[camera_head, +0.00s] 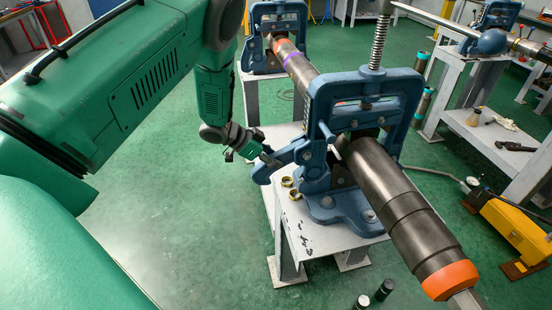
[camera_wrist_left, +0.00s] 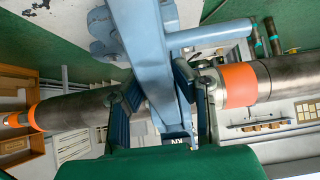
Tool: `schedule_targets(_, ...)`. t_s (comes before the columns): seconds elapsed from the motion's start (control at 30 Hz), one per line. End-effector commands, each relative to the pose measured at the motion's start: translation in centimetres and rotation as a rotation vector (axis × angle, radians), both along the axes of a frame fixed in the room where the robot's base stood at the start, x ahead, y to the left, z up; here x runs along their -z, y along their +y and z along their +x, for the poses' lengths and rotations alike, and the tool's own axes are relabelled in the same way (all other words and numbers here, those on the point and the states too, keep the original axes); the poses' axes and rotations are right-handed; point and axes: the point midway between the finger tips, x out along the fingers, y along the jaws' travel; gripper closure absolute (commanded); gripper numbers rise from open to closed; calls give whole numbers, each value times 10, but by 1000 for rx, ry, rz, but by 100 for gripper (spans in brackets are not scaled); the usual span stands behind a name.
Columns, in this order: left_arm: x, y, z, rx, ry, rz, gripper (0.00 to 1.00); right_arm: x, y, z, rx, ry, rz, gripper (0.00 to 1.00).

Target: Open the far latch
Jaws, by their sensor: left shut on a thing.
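Two blue pipe vises stand on grey stands in the head view: a nearer vise (camera_head: 362,95) and a farther vise (camera_head: 277,22). A long dark pipe (camera_head: 385,185) with an orange end band runs through both. My left gripper (camera_head: 267,157) is at the left side of the nearer vise, shut on its blue latch lever (camera_head: 283,160). In the left wrist view, the fingers of my left gripper (camera_wrist_left: 160,105) stand on either side of the blue lever (camera_wrist_left: 142,45). The fingertips are partly hidden. My right gripper is not in view.
Small brass rings (camera_head: 291,188) lie on the nearer stand (camera_head: 312,235). A yellow machine (camera_head: 515,230) with a hose sits on the floor at right. Another bench (camera_head: 480,135) stands at the right. Green floor (camera_head: 190,225) is open at the left.

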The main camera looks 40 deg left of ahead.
Motion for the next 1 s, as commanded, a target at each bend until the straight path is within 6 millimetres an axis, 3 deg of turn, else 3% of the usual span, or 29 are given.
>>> schedule_targets(0.07, 0, 3, 0, -4, 0, 3, 100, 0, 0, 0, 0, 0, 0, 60)
schedule_targets(0.1, 0, 3, 0, -4, 0, 3, 64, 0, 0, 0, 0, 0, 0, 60)
schedule_targets(0.13, 0, 3, 0, -4, -1, 3, 58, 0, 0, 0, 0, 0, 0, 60)
schedule_targets(0.53, -5, 4, -2, -2, -1, 2, 58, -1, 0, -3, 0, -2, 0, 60)
schedule_targets(1.0, -65, 48, -51, -4, -2, 0, 58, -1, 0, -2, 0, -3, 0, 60)
